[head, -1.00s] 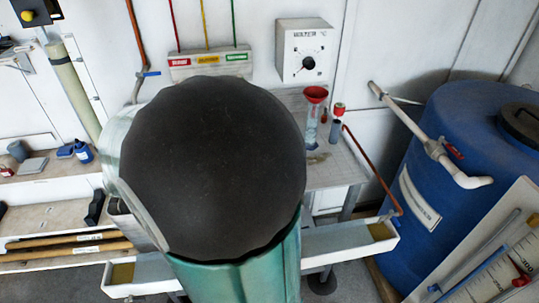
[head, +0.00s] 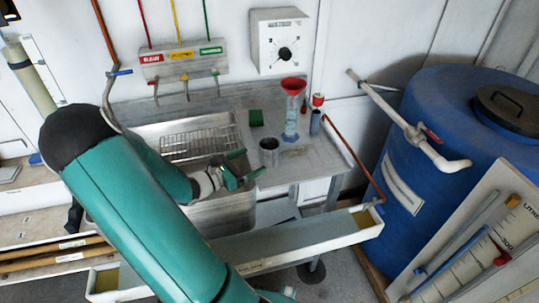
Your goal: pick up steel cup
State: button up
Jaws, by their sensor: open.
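The steel cup (head: 268,152) is a grey metal cylinder. It stands upright on the steel counter (head: 345,163), just right of the sink. My gripper (head: 246,165) has green fingers and is open and empty. In the picture it sits just left of and slightly below the cup, over the sink's right edge. The fingers point toward the cup, with a small gap showing; how far apart they are in depth I cannot tell. My teal arm comes from the lower middle, bends at the left and hides part of the sink.
A green block (head: 256,118) lies behind the cup. A wire rack (head: 198,142) spans the sink. A white trough (head: 300,243) runs in front.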

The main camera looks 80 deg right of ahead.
aim_at(270, 151)
jog(key=x, duration=0.8)
jog(key=shift+d+f, duration=0.1)
jog(key=shift+d, duration=0.3)
jog(key=c, duration=1.1)
